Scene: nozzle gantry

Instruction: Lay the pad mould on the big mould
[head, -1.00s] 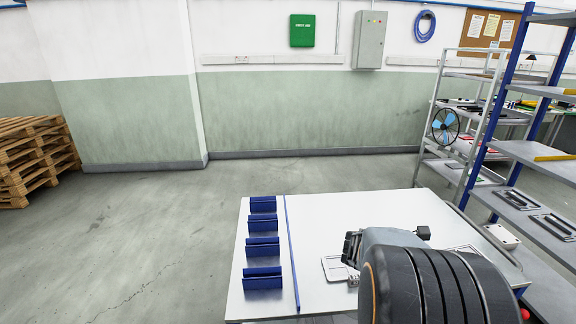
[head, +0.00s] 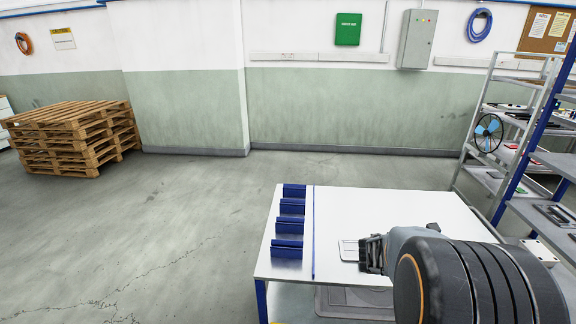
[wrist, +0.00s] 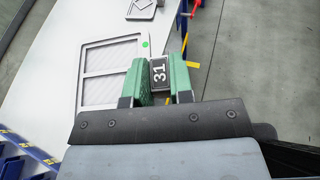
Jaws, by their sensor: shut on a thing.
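A light grey frame with two panels (wrist: 100,73), likely one of the moulds, lies flat on the white table just left of the fingers in the wrist view. A smaller frame (wrist: 143,9) lies farther up the table. In the head view, my gripper (head: 363,254) is over the table beside a flat frame (head: 348,250), and my arm hides the table's right part.
Several blue holders (head: 290,226) stand along the left of the white table (head: 385,207), beside a blue strip (head: 314,235). A flat panel (head: 338,308) shows below the tabletop. Shelving (head: 525,170) stands at right, pallets (head: 75,137) at far left. The floor left is clear.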

